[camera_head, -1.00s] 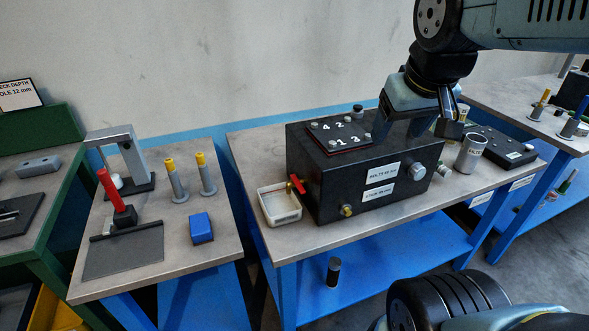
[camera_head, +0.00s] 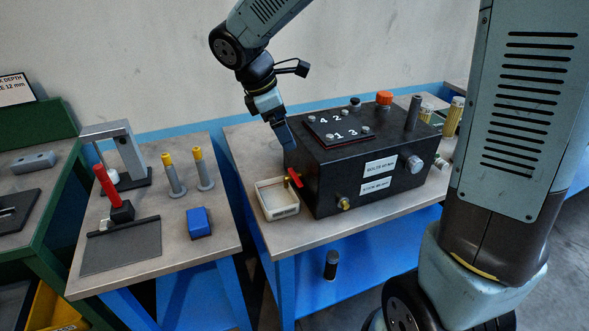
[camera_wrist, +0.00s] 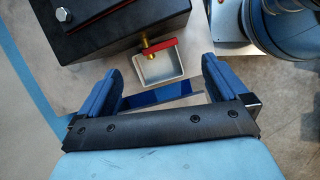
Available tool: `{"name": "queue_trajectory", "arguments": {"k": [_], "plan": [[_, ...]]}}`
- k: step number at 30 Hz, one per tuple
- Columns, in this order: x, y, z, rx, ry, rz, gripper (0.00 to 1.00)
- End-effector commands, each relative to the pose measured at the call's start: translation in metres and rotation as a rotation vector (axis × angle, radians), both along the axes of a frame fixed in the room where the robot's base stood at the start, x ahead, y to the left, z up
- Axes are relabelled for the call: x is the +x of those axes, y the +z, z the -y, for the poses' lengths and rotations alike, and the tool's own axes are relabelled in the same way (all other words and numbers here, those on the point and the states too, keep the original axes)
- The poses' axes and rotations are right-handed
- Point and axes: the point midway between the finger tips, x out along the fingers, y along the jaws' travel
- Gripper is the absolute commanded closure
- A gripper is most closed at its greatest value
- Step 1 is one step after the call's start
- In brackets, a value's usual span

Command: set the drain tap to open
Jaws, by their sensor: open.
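The drain tap (camera_head: 295,180) has a red handle on a brass stem at the left end of the black box (camera_head: 385,195). My gripper (camera_head: 284,135) is above the left end of the box, behind and above the tap. In the wrist view its two blue fingers (camera_wrist: 158,78) are spread wide and empty, with the tap and tray seen beyond the gap. The handle is not touched.
The box top carries a numbered plate (camera_head: 340,130), an orange knob (camera_head: 384,98) and a grey post (camera_head: 413,113). A side bench on the left holds a blue block (camera_head: 199,222) and yellow-topped pegs (camera_head: 174,175). My arm hides the table's right part.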

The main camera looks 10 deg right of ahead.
Motion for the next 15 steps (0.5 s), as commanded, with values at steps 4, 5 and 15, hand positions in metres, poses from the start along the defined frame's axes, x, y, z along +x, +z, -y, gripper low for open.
{"name": "queue_trajectory", "arguments": {"k": [4, 5, 15], "plan": [[0.008, -0.014, -0.021, -0.029, 0.119, -0.055, 0.0], [0.009, -0.015, -0.023, -0.032, 0.133, -0.061, 0.0], [0.012, -0.04, -0.021, -0.043, 0.172, -0.08, 0.0]]}}
